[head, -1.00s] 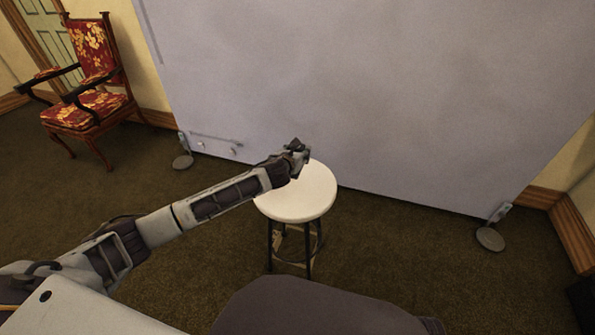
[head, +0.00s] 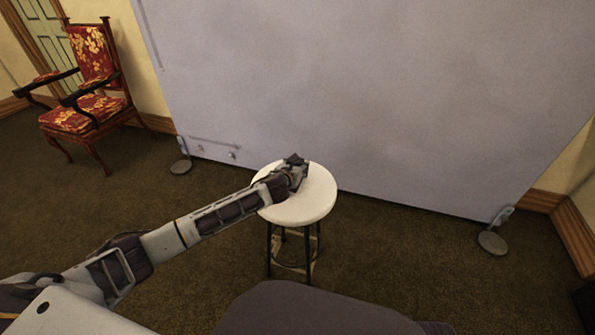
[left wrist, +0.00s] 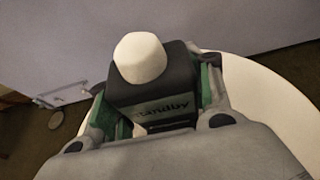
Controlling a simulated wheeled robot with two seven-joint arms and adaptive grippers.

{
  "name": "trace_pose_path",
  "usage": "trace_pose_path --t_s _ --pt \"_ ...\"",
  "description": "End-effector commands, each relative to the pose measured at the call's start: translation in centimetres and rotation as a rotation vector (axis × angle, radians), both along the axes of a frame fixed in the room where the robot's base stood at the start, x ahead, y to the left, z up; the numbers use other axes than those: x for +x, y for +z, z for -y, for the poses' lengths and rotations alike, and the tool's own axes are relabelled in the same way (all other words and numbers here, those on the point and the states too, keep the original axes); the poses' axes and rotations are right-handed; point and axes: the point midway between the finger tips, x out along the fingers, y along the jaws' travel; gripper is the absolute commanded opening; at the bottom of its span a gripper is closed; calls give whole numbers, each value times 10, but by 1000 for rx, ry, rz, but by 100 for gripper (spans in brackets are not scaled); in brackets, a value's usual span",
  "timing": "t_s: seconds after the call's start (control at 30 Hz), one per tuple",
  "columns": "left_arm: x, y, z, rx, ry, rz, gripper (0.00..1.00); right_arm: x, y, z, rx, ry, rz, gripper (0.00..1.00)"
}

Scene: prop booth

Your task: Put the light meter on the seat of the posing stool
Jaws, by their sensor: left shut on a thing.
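The light meter (left wrist: 152,92) is a dark box with a white dome on top and the word "standby" on its face in the left wrist view. My left gripper (head: 298,164) is shut on it, with a finger on each side. The posing stool has a round white seat (head: 312,204) and dark legs. The seat also shows behind the meter in the left wrist view (left wrist: 262,104). The meter's underside is hidden, so I cannot tell whether it touches the seat. My right gripper is not in view.
A large grey backdrop panel (head: 370,90) stands behind the stool on round metal feet (head: 492,242). A red floral armchair (head: 88,85) stands at the far left. The brown carpet (head: 400,260) right of the stool is clear.

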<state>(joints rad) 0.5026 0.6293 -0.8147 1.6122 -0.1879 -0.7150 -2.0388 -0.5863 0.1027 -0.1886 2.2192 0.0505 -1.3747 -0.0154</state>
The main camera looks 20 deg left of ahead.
Motion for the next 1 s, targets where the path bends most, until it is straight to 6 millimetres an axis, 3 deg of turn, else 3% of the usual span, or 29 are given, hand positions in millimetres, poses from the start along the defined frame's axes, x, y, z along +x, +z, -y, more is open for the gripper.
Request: trace_pose_path --t_s 0.23,0.63,0.67,0.8,1.0 --pt "0 -13 1 -2 -1 2 14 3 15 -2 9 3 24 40" --pt "0 -15 1 0 -1 2 14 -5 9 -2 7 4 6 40" --pt "0 -16 0 0 0 0 53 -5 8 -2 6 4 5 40" --pt "0 -16 1 0 -1 0 71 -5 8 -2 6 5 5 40" --pt "0 -16 1 0 -1 0 72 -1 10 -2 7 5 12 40"
